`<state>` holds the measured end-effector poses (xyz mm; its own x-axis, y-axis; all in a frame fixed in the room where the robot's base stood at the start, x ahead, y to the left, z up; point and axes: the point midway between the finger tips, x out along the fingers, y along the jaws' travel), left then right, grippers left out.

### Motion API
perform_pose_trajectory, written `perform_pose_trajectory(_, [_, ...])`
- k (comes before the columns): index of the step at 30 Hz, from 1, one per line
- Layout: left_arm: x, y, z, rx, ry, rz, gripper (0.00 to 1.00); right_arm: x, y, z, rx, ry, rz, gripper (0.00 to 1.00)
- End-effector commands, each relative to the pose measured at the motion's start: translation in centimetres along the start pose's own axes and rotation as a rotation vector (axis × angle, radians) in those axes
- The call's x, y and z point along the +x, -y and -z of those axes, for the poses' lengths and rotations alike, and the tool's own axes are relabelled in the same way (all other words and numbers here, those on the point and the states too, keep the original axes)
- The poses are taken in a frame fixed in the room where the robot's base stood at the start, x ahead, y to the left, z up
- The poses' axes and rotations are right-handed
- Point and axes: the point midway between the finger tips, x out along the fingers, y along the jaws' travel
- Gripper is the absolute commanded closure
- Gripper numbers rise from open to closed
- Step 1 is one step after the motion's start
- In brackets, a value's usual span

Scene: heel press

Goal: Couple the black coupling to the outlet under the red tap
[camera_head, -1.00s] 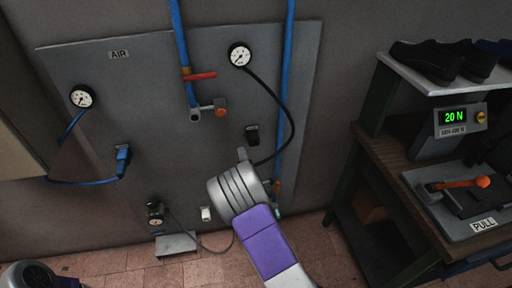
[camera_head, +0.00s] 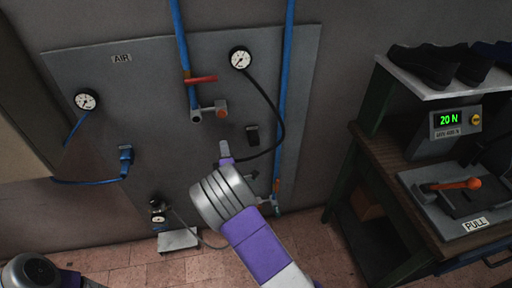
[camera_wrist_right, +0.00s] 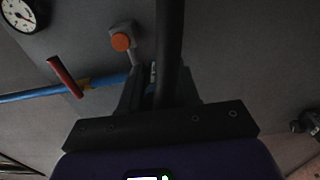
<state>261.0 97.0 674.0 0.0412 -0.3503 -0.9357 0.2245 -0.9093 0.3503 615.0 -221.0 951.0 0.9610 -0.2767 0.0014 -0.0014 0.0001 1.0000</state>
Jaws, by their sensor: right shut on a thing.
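The red tap (camera_head: 201,79) sits on the left blue pipe of the wall panel. Below it is a grey outlet with an orange end (camera_head: 222,113). My right gripper (camera_head: 224,150) is just below the outlet and apart from it. It is shut on the black coupling at the end of the black hose (camera_head: 281,118); the coupling itself is mostly hidden by the gripper. In the wrist view, the hose (camera_wrist_right: 169,45) runs between the fingers (camera_wrist_right: 157,90), with the orange outlet end (camera_wrist_right: 122,42) ahead and the red tap (camera_wrist_right: 65,76) to its left. My left gripper's fingers are not visible.
A black holder (camera_head: 253,135) is right of my right gripper. A second blue pipe (camera_head: 284,90) runs down the panel. Gauges (camera_head: 240,59) and a blue coupling (camera_head: 125,155) are also on the panel. A workbench (camera_head: 380,160) with shoes above stands at right.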

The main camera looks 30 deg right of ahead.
Motion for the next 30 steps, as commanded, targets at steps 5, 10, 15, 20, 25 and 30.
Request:
perform_pose_trajectory(5, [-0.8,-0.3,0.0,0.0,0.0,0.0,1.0,0.0,-1.2,1.2,0.0,-0.002,-0.002,1.0])
perform_pose_trajectory(10, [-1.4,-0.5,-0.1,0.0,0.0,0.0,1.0,0.0,-2.0,2.2,0.001,-0.001,-0.002,1.0])
perform_pose_trajectory(15, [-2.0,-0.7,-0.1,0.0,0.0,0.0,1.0,0.0,-2.9,3.3,0.0,-0.002,-0.002,1.0])
perform_pose_trajectory(20, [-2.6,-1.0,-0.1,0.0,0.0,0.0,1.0,0.0,-3.7,4.3,0.001,-0.003,-0.001,1.0])
perform_pose_trajectory(25, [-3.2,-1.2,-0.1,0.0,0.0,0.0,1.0,0.0,-4.5,5.4,-0.001,-0.002,-0.002,1.0])
perform_pose_trajectory(30, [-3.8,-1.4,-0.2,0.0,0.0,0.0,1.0,0.0,-5.4,6.5,0.001,-0.003,-0.002,1.0])
